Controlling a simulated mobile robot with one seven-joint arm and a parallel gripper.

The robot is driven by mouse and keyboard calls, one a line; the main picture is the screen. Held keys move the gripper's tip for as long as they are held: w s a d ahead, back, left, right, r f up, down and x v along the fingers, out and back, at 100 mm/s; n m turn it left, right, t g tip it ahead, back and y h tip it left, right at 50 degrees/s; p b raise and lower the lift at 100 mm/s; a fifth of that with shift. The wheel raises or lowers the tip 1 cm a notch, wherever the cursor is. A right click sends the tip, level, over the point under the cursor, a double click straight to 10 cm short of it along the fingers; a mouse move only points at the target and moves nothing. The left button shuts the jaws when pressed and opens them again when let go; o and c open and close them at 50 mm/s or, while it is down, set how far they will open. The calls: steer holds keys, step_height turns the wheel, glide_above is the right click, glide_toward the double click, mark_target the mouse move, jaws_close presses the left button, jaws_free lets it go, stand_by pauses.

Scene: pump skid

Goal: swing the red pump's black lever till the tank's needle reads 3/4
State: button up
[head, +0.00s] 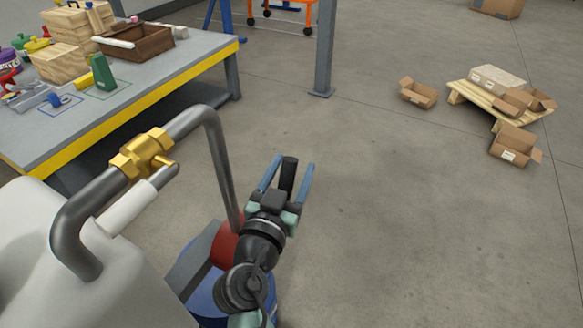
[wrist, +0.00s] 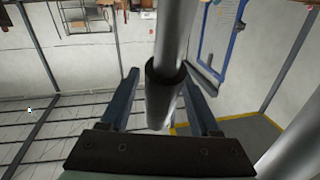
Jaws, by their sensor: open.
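The red pump (head: 226,248) is low in the head view, partly hidden behind my arm. My gripper (head: 292,163) is open, with a blue finger on each side of the black lever (head: 289,170). In the wrist view, the black lever (wrist: 163,100) is a sleeve on a grey metal rod and lies between the spread fingers of my gripper (wrist: 160,76). I cannot tell whether either finger touches it. The white tank (head: 130,285) is at the lower left of the head view. Its gauge and needle do not show.
A grey pipe (head: 218,150) with a brass valve (head: 142,153) rises from the tank and bends down to the pump. A blue drum (head: 208,300) is below. A workbench (head: 150,85) stands at the left. Boxes on a pallet (head: 470,92) are far right; open floor lies between.

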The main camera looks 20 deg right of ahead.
jaws_close()
stand_by(0.3)
stand_by(1.2)
